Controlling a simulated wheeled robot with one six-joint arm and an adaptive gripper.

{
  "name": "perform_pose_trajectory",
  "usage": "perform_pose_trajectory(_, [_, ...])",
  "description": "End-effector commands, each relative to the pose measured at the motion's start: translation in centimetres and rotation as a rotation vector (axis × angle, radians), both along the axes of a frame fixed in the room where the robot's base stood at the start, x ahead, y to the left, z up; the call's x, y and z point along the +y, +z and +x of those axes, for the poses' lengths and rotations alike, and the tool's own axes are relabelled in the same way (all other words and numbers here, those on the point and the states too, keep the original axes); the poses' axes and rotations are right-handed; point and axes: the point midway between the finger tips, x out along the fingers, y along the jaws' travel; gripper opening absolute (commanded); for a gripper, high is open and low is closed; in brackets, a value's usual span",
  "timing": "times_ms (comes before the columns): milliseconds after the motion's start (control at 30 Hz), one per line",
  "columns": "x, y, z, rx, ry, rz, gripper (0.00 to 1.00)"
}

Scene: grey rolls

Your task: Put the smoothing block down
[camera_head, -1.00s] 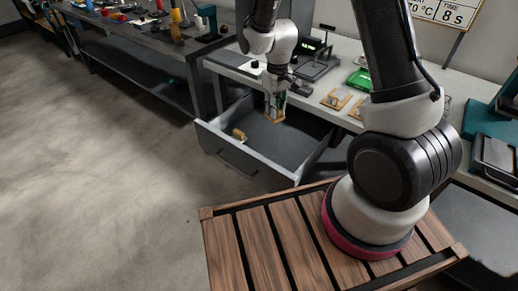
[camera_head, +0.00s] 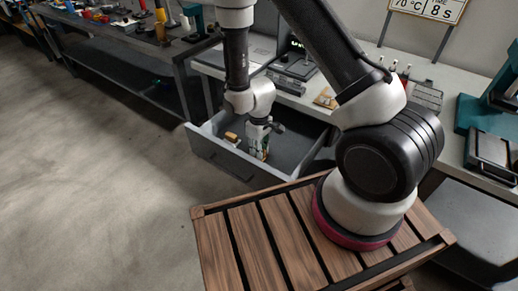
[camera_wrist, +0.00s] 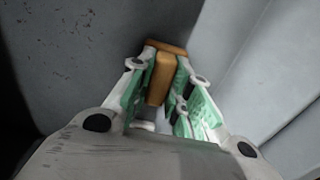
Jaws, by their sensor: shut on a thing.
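The smoothing block (camera_wrist: 161,76) is a wooden piece with an orange-brown grip and a flat plate at its far end. My gripper (camera_wrist: 158,88) is shut on its grip, with green pads on both sides. In the head view my gripper (camera_head: 259,150) points down inside the open grey drawer (camera_head: 215,159), and the block is mostly hidden by the fingers. The wrist view shows the drawer's pale wall (camera_wrist: 238,45) close to the block. I cannot tell whether the block touches the drawer floor.
Another small wooden piece (camera_head: 231,137) lies in the drawer, left of my gripper. The workbench (camera_head: 310,98) behind carries several tools and a wooden piece (camera_head: 326,97). The drawer floor to the right of my gripper looks clear.

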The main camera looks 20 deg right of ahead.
Motion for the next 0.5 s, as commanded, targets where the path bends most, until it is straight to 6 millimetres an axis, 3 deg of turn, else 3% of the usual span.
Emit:
perform_pose_trajectory(267, [0.01,-0.18,0.01,0.000,0.000,0.000,0.00])
perform_pose_trajectory(300, [0.00,-0.20,0.02,0.000,0.000,0.000,0.23])
perform_pose_trajectory(400, [0.01,-0.18,0.01,0.000,0.000,0.000,0.41])
perform_pose_trajectory(500, [0.01,-0.18,0.01,0.000,0.000,0.000,0.41])
